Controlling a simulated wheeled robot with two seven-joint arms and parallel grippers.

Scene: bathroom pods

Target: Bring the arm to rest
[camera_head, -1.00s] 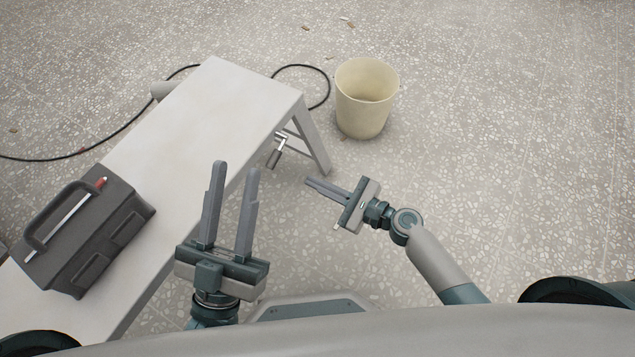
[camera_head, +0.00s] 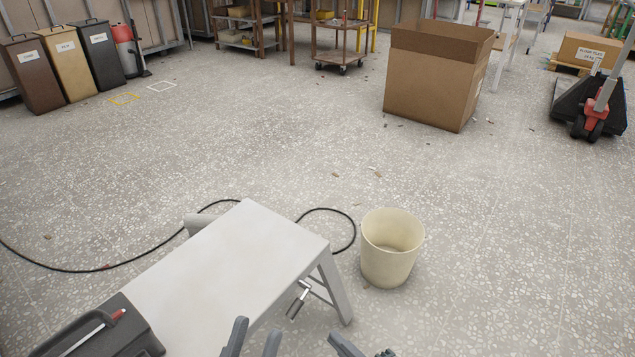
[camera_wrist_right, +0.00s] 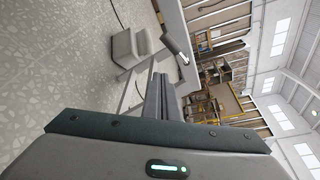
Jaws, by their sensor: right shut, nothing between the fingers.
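My left gripper (camera_head: 252,342) shows only its two fingertips at the bottom edge in the head view. They stand apart with nothing between them, over the floor beside the white bench (camera_head: 225,265). My right gripper (camera_head: 343,344) shows only its finger tips, just right of the left one and in front of the bench's right leg. In the right wrist view its fingers (camera_wrist_right: 160,98) are together and empty. Both palms and the arms are below the head view.
A dark toolbox (camera_head: 105,335) sits on the bench's near left. A cream bucket (camera_head: 391,250) stands right of the bench. A black cable (camera_head: 130,265) lies behind. A cardboard box (camera_head: 432,85) stands farther back; open floor lies between.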

